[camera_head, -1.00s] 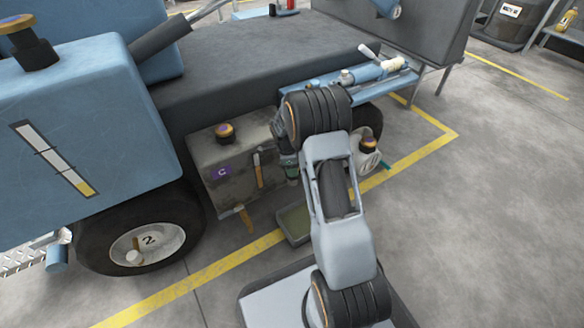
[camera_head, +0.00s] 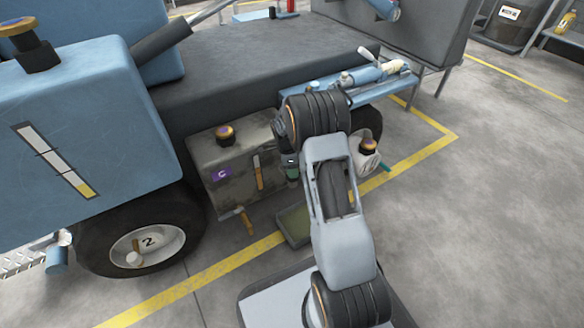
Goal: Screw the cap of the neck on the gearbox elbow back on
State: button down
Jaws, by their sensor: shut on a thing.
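My arm rises from the bottom right and bends over in front of the machine's side. Its far end drops behind my own links, so my gripper and whatever it holds are hidden. Only a small dark and green piece (camera_head: 292,169) shows left of the arm, beside the grey tank; I cannot tell what it is. I cannot make out the gearbox elbow, its neck or the loose cap. The blue assembly (camera_head: 372,76) right of my arm carries pale fittings; I cannot tell whether it belongs to the gearbox.
A grey tank (camera_head: 205,170) with a black and orange cap (camera_head: 224,134) stands left of the arm. A white jug (camera_head: 367,162) stands to its right, a shallow tray (camera_head: 293,226) lies below. The wheel (camera_head: 150,245) is at left. The floor at right is clear.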

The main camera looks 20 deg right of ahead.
jog(key=m, duration=0.6)
jog(key=m, duration=0.5)
jog(key=shift+w+m+y, duration=0.15)
jog(key=shift+m+y, duration=0.15)
jog(key=shift+y, duration=0.1)
jog(key=shift+d, duration=0.1)
